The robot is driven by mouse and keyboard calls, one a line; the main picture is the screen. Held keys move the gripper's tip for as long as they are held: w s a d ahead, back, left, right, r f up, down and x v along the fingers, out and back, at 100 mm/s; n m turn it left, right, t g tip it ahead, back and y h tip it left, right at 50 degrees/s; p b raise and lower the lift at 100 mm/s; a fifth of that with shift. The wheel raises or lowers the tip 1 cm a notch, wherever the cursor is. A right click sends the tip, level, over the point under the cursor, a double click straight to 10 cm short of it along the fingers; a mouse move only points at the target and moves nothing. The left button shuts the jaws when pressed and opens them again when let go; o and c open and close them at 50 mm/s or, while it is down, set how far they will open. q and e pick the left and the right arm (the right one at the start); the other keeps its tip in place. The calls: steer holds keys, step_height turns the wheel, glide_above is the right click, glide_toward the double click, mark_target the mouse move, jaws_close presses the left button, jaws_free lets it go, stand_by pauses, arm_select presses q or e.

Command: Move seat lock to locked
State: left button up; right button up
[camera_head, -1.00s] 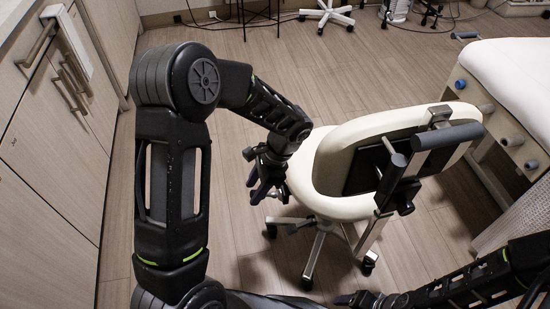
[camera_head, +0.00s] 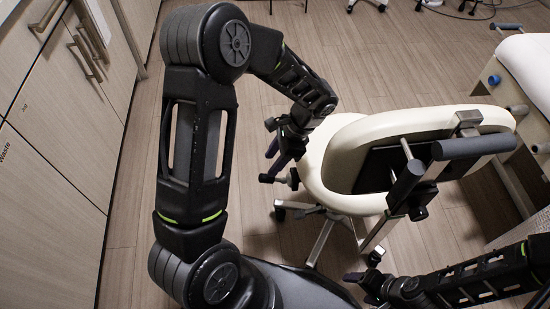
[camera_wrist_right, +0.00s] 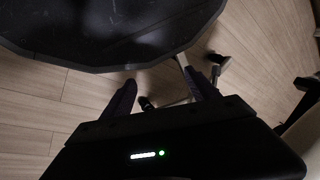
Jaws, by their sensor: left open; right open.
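A cream wheeled chair (camera_head: 345,203) stands in front of me, with a padded backrest and grey side bars. A dark lever-like part (camera_head: 308,212) shows under its seat; I cannot tell whether it is the seat lock or what position it is in. My left gripper (camera_head: 268,163) is open beside the left edge of the seat, with its fingers pointing left and down, and holds nothing. My right gripper (camera_head: 360,288) is open and empty, low at the near side of the chair. In the right wrist view its fingers (camera_wrist_right: 163,95) are spread above the floor, with a chair leg beyond.
Wooden cabinets (camera_head: 60,120) line the left side. A treatment bed (camera_head: 530,62) with a white cover stands at the right. Wheeled bases stand at the back. The floor (camera_head: 400,60) behind the chair is clear.

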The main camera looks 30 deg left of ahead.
mark_target(263, 176)
arm_select(q)
steer(key=shift+b+x, duration=0.75)
steer(key=shift+x, duration=0.45)
steer(key=b+x, duration=0.4)
steer(key=x, duration=0.1)
steer(key=shift+f, duration=0.15)
steer(key=shift+s+f, duration=0.1)
jaws_close()
